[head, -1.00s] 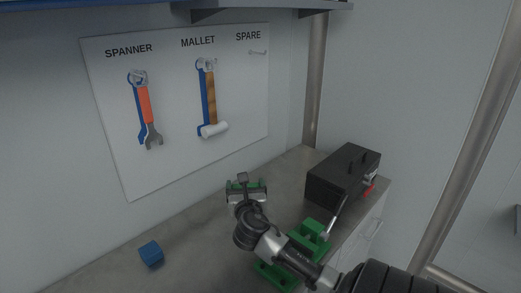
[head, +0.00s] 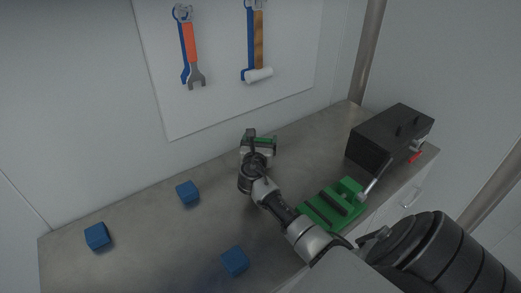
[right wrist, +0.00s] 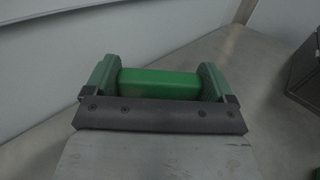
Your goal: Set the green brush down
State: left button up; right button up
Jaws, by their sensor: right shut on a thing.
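The green brush (right wrist: 160,84) is between the two fingers of my right gripper (right wrist: 158,82), and its green block shows in the right wrist view. In the head view my right gripper (head: 260,143) is over the far part of the bench, with a strip of the green brush (head: 264,140) visible in it. It is shut on the brush. The brush's underside is hidden, so I cannot tell whether it touches the bench. My left gripper is not in view.
Blue blocks (head: 188,193), (head: 97,236) and (head: 235,261) lie on the grey bench (head: 140,226). A green vise (head: 322,211) and a black toolbox (head: 388,138) stand at right. A pegboard (head: 220,100) with spanner (head: 190,50) and mallet (head: 257,45) hangs behind.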

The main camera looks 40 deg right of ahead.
notch_tip(320, 180, down, 3)
jog(key=shift+r, duration=0.1)
jog(key=shift+f, duration=0.3)
jog(key=shift+f, duration=0.1)
jog(key=o, duration=0.8)
jog(key=shift+s+a+r, duration=0.15)
jog(key=shift+r, duration=0.1)
jog(key=p+v, duration=0.5)
jog(key=v, duration=0.5)
jog(key=shift+s+a, duration=0.2)
jog(key=shift+a, duration=0.05)
jog(key=shift+s+a+f, duration=0.1)
jog(key=shift+s+a, duration=0.2)
jog(key=shift+a, duration=0.1)
